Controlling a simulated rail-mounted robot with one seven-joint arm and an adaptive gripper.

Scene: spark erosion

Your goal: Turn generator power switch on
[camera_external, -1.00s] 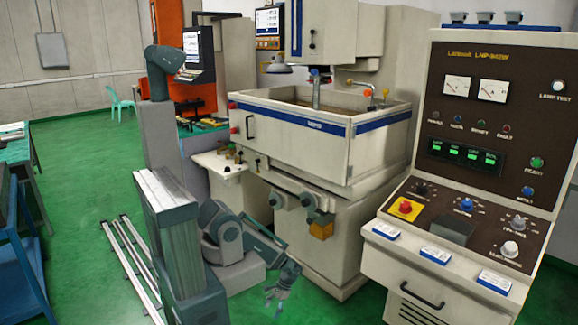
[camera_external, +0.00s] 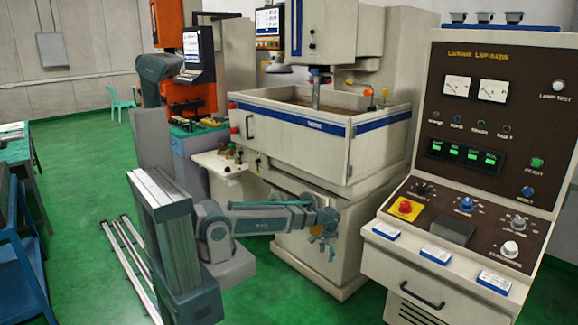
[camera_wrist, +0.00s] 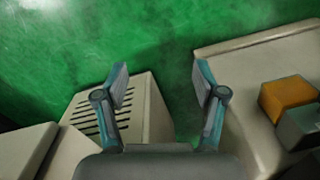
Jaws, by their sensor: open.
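The generator cabinet (camera_external: 470,130) stands at the right in the external view, with meters, green displays and a sloping lower panel. On that panel are a black knob (camera_external: 423,188), a red button on a yellow plate (camera_external: 404,207), a blue knob (camera_external: 466,204) and pale knobs (camera_external: 510,249). I cannot read which one is the power switch. My gripper (camera_external: 326,248) is left of the cabinet, apart from it, in front of the machine's lower body. In the wrist view my gripper (camera_wrist: 160,82) is open with nothing between the fingers.
The erosion machine (camera_external: 300,140) with its tank stands behind my arm. The wrist view shows green floor (camera_wrist: 100,35), a slotted box (camera_wrist: 145,105) and a pale body (camera_wrist: 235,85) with an orange block (camera_wrist: 288,97). A narrow floor gap separates machine and cabinet.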

